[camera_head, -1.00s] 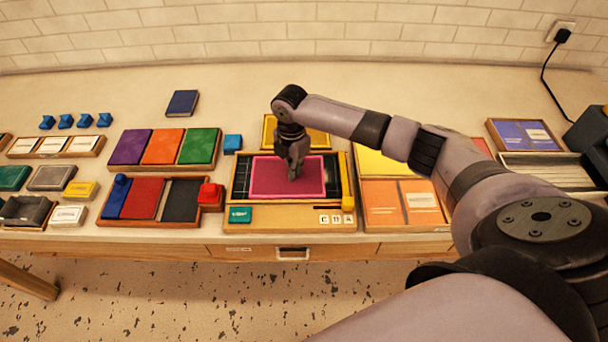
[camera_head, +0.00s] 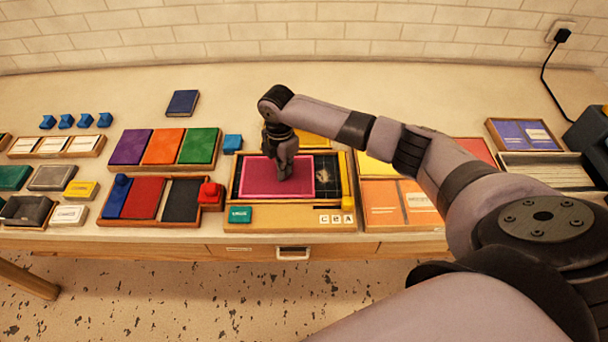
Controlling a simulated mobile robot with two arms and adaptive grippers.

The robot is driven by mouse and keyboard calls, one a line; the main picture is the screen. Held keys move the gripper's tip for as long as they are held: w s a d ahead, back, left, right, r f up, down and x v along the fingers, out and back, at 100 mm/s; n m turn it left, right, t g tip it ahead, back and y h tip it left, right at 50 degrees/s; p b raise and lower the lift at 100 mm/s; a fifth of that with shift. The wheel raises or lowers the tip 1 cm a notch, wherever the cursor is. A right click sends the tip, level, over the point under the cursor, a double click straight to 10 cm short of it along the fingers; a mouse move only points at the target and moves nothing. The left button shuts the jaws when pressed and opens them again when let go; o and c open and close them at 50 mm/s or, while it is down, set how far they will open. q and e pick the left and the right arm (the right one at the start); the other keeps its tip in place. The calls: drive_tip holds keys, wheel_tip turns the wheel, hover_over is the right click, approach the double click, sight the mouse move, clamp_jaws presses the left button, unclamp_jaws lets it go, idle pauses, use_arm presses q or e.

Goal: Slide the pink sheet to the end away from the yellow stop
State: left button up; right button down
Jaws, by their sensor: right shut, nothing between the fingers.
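The pink sheet (camera_head: 264,184) lies in a wooden tray (camera_head: 275,213) with a dark, line-marked bed (camera_head: 328,174). The sheet covers the left and middle of the bed, close to the left wall with only a thin dark strip showing there. The bare dark bed shows on its right. The yellow stop (camera_head: 347,202) stands at the tray's right end. My right gripper (camera_head: 283,175) is shut and empty, pointing down onto the sheet right of its middle; it appears to touch it. My left gripper is not in view.
A teal block (camera_head: 240,215) and white letter tiles (camera_head: 337,219) sit on the tray's front ledge. Left are colour-panel trays (camera_head: 165,166), a red knob (camera_head: 210,194) and a blue block (camera_head: 232,143). Orange cards (camera_head: 383,204) lie right. The back table is mostly clear.

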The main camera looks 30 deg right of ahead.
drive_tip(key=shift+w+a, duration=0.4)
drive_tip(key=shift+a, duration=0.3)
drive_tip(key=shift+a+f, duration=0.1)
drive_tip(key=shift+a, duration=0.05)
drive_tip(key=shift+w+a+p, duration=0.1)
drive_tip(key=shift+w+p, duration=0.05)
drive_tip(key=shift+p, duration=0.3)
idle(0.4)
drive_tip(key=shift+w+r+p, duration=0.1)
drive_tip(key=shift+r+p, duration=0.85)
drive_tip(key=shift+p, duration=0.2)
wheel_tip(320, 180, up, 4)
drive_tip(key=p, duration=0.3)
drive_tip(key=shift+p, duration=0.35)
wheel_tip(320, 180, up, 2)
drive_tip(key=shift+r+p, duration=0.1)
drive_tip(key=shift+p, duration=0.6)
